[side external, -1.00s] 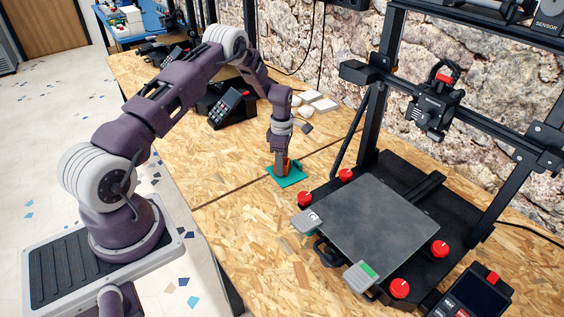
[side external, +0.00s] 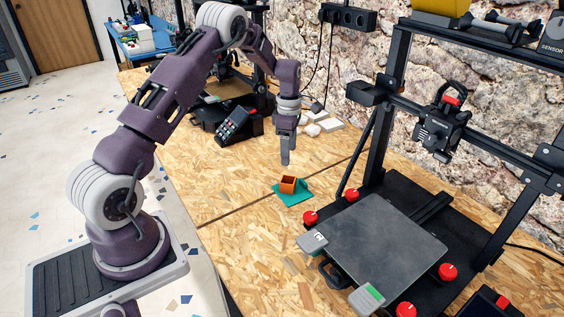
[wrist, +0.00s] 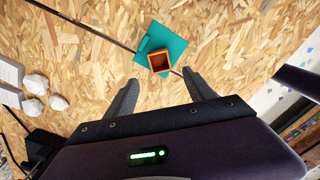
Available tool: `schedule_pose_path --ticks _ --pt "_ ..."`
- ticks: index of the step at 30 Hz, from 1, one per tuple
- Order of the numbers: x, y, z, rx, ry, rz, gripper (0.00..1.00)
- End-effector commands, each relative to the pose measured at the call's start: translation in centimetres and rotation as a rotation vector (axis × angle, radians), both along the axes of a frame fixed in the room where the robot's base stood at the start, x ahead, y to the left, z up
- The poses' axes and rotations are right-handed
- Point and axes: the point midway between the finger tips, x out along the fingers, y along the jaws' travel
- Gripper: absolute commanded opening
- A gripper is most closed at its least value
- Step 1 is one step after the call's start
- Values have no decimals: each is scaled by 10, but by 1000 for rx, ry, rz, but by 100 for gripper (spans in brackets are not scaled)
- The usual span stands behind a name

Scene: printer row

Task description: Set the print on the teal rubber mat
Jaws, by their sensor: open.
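The print, a small orange open-topped box (side external: 288,184), rests upright on the teal rubber mat (side external: 300,198). In the wrist view the orange box (wrist: 159,61) sits toward the mat's lower edge, and bare teal (wrist: 172,39) shows mostly above it. My gripper (side external: 286,160) hangs above the box, apart from it. In the wrist view its two fingers (wrist: 157,85) are spread and nothing is between them.
A printer with a grey bed (side external: 375,240) and red knobs stands to the right of the mat. Another dark printer (side external: 225,110) stands behind on the left. White lumps (wrist: 46,92) lie off to the side. The board around the mat is clear.

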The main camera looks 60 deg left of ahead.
Motion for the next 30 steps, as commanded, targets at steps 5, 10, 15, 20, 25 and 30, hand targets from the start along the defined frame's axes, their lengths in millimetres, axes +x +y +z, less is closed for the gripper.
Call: schedule_pose_path --ticks 5,10,15,20,25,30 --pt "-12 -47 96 28 -86 -338 63" --pt "-86 -130 211 122 -199 -954 63" --pt "-204 -197 262 308 -272 -1620 63" --pt "-285 -220 254 483 -273 -2058 63" --pt "-313 -225 242 561 -257 -2225 63" --pt "-313 -224 242 562 -255 -2231 63"
